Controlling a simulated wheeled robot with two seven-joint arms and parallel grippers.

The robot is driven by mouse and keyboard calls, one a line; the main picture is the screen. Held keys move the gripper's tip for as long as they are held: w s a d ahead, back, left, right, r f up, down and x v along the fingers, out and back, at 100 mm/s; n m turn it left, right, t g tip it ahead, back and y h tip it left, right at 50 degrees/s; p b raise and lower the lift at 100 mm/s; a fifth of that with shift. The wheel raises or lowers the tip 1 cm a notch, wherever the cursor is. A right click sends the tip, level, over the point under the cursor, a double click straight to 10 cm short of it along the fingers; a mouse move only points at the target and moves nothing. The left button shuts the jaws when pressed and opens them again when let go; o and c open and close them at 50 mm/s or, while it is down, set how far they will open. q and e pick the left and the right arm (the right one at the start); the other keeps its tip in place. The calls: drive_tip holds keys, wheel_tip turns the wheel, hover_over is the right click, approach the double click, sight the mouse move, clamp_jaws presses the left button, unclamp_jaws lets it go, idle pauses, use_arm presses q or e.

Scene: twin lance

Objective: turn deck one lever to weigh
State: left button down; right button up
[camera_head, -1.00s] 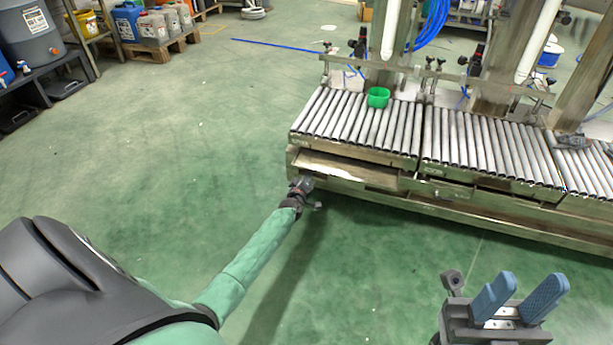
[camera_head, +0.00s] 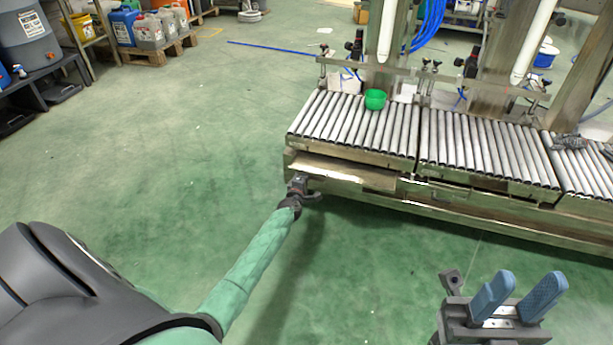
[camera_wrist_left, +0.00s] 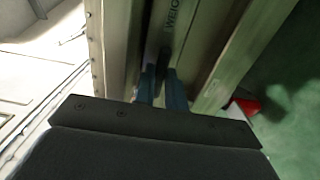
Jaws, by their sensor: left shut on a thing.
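My left gripper (camera_head: 302,184) is at the front left end of the roller bench, at the beam below the rollers. In the left wrist view its blue fingers (camera_wrist_left: 161,92) are shut on a dark lever (camera_wrist_left: 162,62). The lever stands in a narrow channel between two metal beams. A label with the letters "WEIG" (camera_wrist_left: 172,14) shows beyond it, partly cut off. The lever is hidden by the gripper in the head view. My right gripper (camera_head: 517,295) is open and empty at the lower right, well away from the bench.
A red object (camera_wrist_left: 246,105) shows beside the beam in the left wrist view. Containers and a pallet (camera_head: 160,47) stand far left.

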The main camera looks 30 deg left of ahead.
use_arm(q)
drive_tip(key=shift+a, duration=0.1)
idle(0.3)
drive_tip(key=c, duration=1.4)
unclamp_jaws()
drive_tip(key=shift+c, duration=0.2)
